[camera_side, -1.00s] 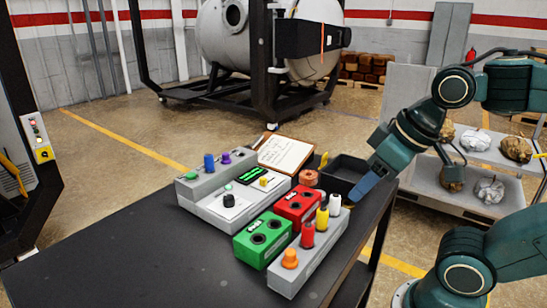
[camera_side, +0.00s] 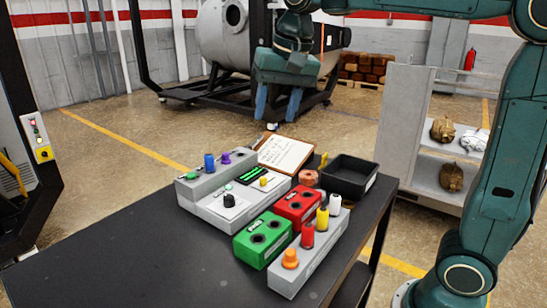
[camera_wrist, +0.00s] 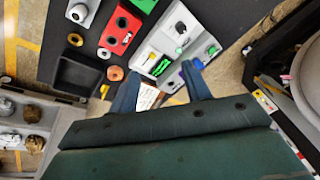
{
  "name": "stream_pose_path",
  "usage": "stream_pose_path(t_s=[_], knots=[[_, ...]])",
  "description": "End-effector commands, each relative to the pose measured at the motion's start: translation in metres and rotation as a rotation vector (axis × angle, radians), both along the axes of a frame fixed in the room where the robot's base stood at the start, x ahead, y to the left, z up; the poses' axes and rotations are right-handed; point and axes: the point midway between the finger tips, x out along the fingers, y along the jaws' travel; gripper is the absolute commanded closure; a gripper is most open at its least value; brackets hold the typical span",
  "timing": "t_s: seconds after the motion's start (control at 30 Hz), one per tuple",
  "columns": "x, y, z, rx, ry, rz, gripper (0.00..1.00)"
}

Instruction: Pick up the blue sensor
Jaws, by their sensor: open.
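The blue sensor (camera_side: 209,162) stands upright in the grey block (camera_side: 240,162) at the back left of the table. A green piece and a purple piece (camera_side: 225,157) stand on either side of it in the same block. In the wrist view the blue sensor (camera_wrist: 198,63) shows just beyond the right fingertip, partly hidden. My gripper (camera_side: 277,108) points down, open and empty, above and behind the table's items, to the right of the sensor in the side view. Its two blue fingers (camera_wrist: 160,72) are well apart in the wrist view.
A clipboard (camera_side: 287,153) lies behind the blocks. A black tray (camera_side: 352,180) sits at the back right. Green (camera_side: 262,240) and red (camera_side: 298,204) blocks and a grey block with orange, red, yellow and white pieces stand nearer. The table's left front is clear.

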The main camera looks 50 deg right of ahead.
Motion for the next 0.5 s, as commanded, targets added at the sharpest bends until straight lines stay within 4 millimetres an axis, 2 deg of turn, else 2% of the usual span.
stream_pose_path(t_s=[0.03,0.1,0.27,0.5], knots=[[0.014,0.0,0.0,0.008,0.014,-0.032,0.52],[0.03,0.0,-0.001,0.021,0.031,-0.081,0.52],[0.067,0.001,-0.004,0.046,0.07,-0.193,0.52],[0.118,0.002,-0.019,0.074,0.128,-0.363,0.52]])
